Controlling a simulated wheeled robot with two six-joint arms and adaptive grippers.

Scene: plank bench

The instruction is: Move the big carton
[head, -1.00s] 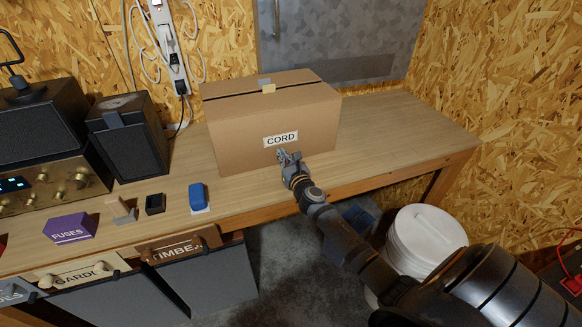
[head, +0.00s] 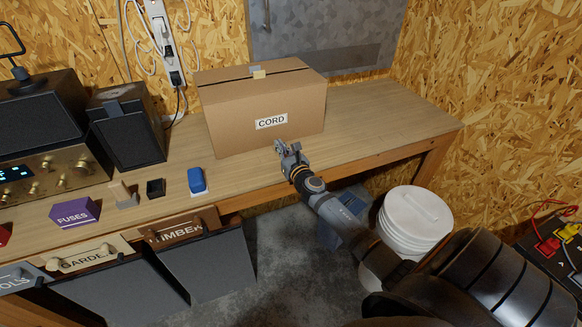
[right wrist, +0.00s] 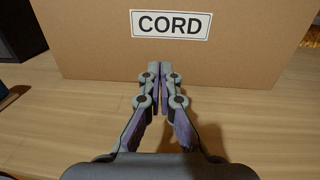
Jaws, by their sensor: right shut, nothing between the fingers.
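The big carton (head: 262,105) is a closed brown box with a white CORD label, standing upright on the plank bench (head: 385,110) near the wall. Its front face also fills the top of the right wrist view (right wrist: 240,40). My right gripper (head: 281,146) is at the lower front of the carton, below the label. In the right wrist view its fingers (right wrist: 160,68) are together and empty, pointing at the carton's front face. I cannot tell whether the fingertips touch the face. My left gripper is not in view.
A dark speaker (head: 127,127) stands left of the carton. A blue object (head: 197,180), a small black box (head: 155,188) and a purple FUSES box (head: 75,213) lie along the front. The bench right of the carton is clear. A white bucket (head: 413,225) stands on the floor.

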